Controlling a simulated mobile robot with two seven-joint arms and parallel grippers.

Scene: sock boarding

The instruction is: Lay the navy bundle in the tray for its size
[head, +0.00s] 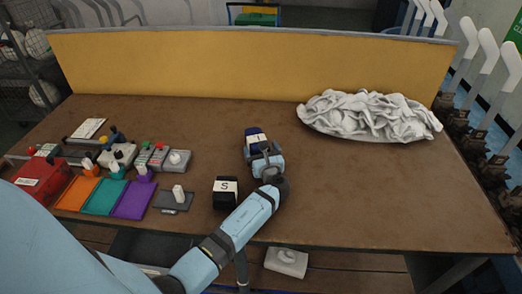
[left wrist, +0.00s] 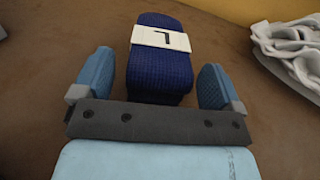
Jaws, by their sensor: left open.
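The navy bundle (head: 256,139) lies on the brown table near its middle, with a white band around it. In the left wrist view the navy bundle (left wrist: 160,72) shows a mark on its band like a turned letter L. My left gripper (head: 264,157) is open at the near end of the bundle. In the left wrist view its two fingers stand on either side of that end, with gaps visible. An orange tray (head: 77,194), a teal tray (head: 104,197) and a purple tray (head: 135,200) sit side by side at the left. Their size marks are unreadable. My right gripper is not in view.
A black bundle marked S (head: 226,195) stands beside my left forearm. A grey-white cloth heap (head: 368,116) lies at the back right. A red box (head: 42,178) and several small devices crowd the left. The table's right front is clear.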

